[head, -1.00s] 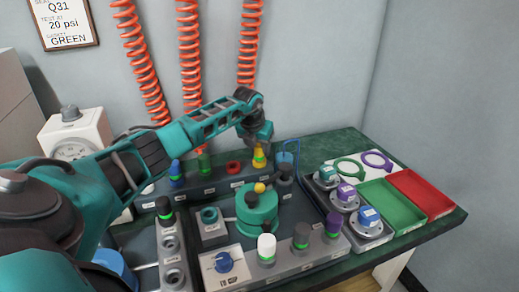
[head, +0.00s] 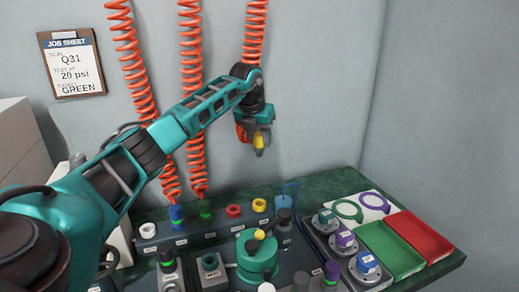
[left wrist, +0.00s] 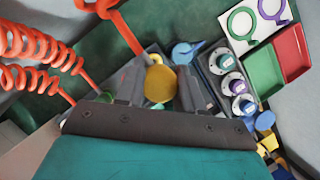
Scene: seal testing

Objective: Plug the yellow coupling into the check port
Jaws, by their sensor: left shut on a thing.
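My left gripper (head: 258,128) is shut on the yellow coupling (head: 259,143) and holds it in the air, well above the bench, in front of the wall. The coupling hangs on the right-hand orange coiled hose (head: 254,40). In the left wrist view the coupling (left wrist: 160,84) shows as a yellow disc between the two fingers (left wrist: 158,92). Below stands a rack (head: 190,236) with a bare yellow ring (head: 259,205). The labels are too small to read, so I cannot tell which fitting is the check port. My right gripper is out of view.
A green round fixture (head: 256,262) with a yellow knob stands before the rack. Blue (head: 177,215) and green (head: 205,209) couplings sit in the rack. Capped units (head: 345,240), a green tray (head: 390,250) and a red tray (head: 425,238) lie right. Air around the gripper is clear.

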